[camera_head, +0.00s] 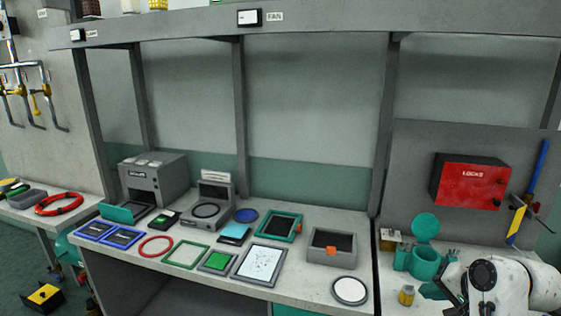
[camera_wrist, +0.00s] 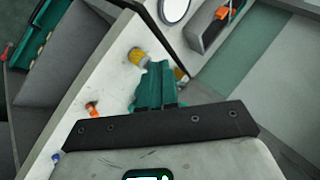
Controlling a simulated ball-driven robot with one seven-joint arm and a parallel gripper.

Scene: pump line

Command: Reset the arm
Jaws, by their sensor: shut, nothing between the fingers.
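My gripper (camera_head: 436,291) is at the lower right in the head view, low over the right-hand bench and next to a small yellow jar (camera_head: 407,295). The white arm partly hides the bench at the right.
A round white disc (camera_head: 350,291) and a grey bin (camera_head: 332,247) lie left of my gripper. A red lock box (camera_head: 468,182) and a blue-and-yellow bar (camera_head: 528,190) are on the wall panel. Frames and trays crowd the middle bench. Grey posts (camera_head: 387,130) rise from it.

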